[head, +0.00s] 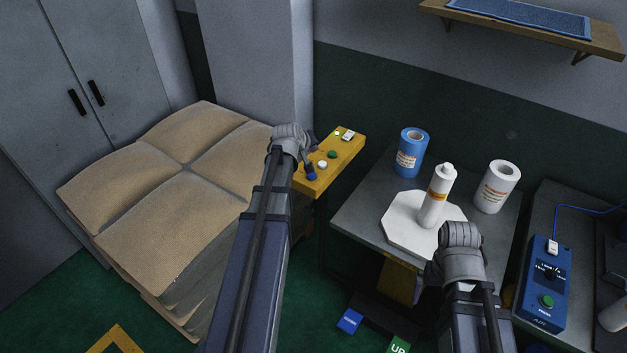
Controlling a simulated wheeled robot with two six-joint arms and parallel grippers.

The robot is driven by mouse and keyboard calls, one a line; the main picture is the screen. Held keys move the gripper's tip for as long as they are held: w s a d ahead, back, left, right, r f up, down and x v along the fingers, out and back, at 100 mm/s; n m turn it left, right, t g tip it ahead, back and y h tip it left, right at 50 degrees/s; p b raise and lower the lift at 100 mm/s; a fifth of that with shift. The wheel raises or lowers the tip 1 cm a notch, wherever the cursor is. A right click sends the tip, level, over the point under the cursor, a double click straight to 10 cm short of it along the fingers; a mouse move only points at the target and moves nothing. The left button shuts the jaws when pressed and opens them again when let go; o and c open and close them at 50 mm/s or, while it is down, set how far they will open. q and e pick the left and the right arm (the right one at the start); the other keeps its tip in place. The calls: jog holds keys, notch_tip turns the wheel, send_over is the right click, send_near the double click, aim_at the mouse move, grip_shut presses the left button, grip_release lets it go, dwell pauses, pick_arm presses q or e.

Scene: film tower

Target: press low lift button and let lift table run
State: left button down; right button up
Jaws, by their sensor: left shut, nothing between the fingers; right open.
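A yellow control panel (340,158) stands beside the sacks, with a green button (332,154), a white button (322,165) and a blue button (311,177) on it. My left gripper (309,166) is shut and empty at the panel's near left end, close over the blue button; I cannot tell whether it touches it. A grey table (357,211) with a yellow part (398,283) under it stands to the right; I cannot tell whether it moves. My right gripper (459,236) is open in front of this table, its fingers mostly hidden.
A white octagonal plate (398,219) bears a white tube (437,197); a blue roll (411,152) and a white roll (497,187) stand behind. A blue pedal (350,321) and green UP pedal (398,346) lie low. Stacked sacks (150,225) fill the left. A blue box (544,285) is right.

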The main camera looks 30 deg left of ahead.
aim_at(311, 177)
pick_arm(q)
jog(key=shift+a, duration=0.3)
notch_tip(311, 177, down, 9)
jog(key=b, duration=0.9)
jog(key=shift+r, duration=0.1)
dwell(1.8)
jog(key=shift+f+b, duration=0.35)
